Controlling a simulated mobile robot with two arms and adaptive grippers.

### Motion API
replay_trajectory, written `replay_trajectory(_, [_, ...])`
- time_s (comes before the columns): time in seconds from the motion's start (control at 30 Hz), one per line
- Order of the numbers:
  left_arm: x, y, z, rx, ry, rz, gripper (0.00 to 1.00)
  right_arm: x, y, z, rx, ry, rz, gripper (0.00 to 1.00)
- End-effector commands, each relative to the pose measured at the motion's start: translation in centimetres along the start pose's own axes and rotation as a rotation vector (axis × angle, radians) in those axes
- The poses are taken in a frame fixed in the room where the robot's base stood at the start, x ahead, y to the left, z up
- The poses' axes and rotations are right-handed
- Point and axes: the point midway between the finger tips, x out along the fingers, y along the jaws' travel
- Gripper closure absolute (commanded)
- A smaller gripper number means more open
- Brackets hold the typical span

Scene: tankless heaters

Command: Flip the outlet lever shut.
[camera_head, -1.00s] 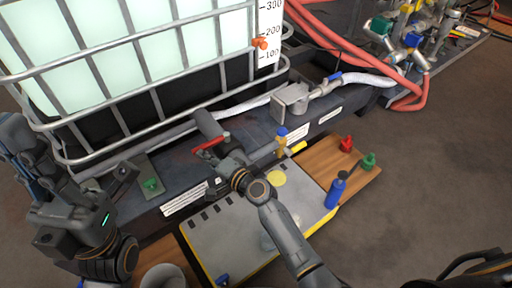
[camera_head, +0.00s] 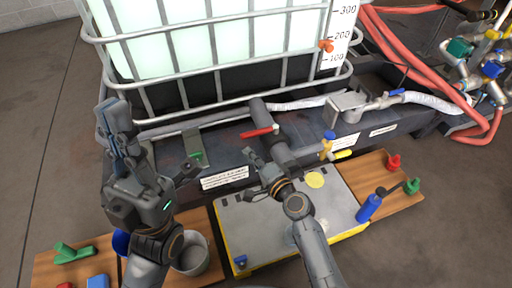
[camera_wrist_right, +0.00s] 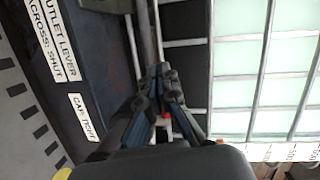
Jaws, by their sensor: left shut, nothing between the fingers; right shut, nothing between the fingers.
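The red outlet lever (camera_head: 260,132) sits on the dark outlet pipe (camera_head: 259,108) below the caged tank. It lies crosswise to the pipe in the head view. My right gripper (camera_head: 252,156) is shut and empty, just in front of the lever and beside the pipe. In the right wrist view, the fingers (camera_wrist_right: 160,75) are together, and a small red part of the lever (camera_wrist_right: 167,117) shows behind them, mostly hidden. I cannot tell whether they touch. My left gripper (camera_head: 115,108) is shut and empty at the left, away from the valve.
A label reading "outlet lever across: shut" (camera_wrist_right: 58,40) is beside the valve. A grey case (camera_head: 338,205) and wooden boards (camera_head: 395,190) lie in front. A bucket (camera_head: 193,257) stands near my left arm.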

Motion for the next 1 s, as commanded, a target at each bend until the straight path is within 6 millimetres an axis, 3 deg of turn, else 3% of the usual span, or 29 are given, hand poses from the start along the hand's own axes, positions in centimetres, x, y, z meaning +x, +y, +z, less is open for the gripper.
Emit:
replay_trajectory(0.4, [1.2,0.0,-0.6,-0.004,-0.022,-0.013,1.0,-3.4,-1.2,5.5,0.0,0.0,0.003,1.0])
replay_trajectory(1.0, [1.2,0.0,-0.7,-0.005,-0.023,-0.013,1.0,-3.8,-1.2,6.2,-0.001,0.0,0.002,1.0])
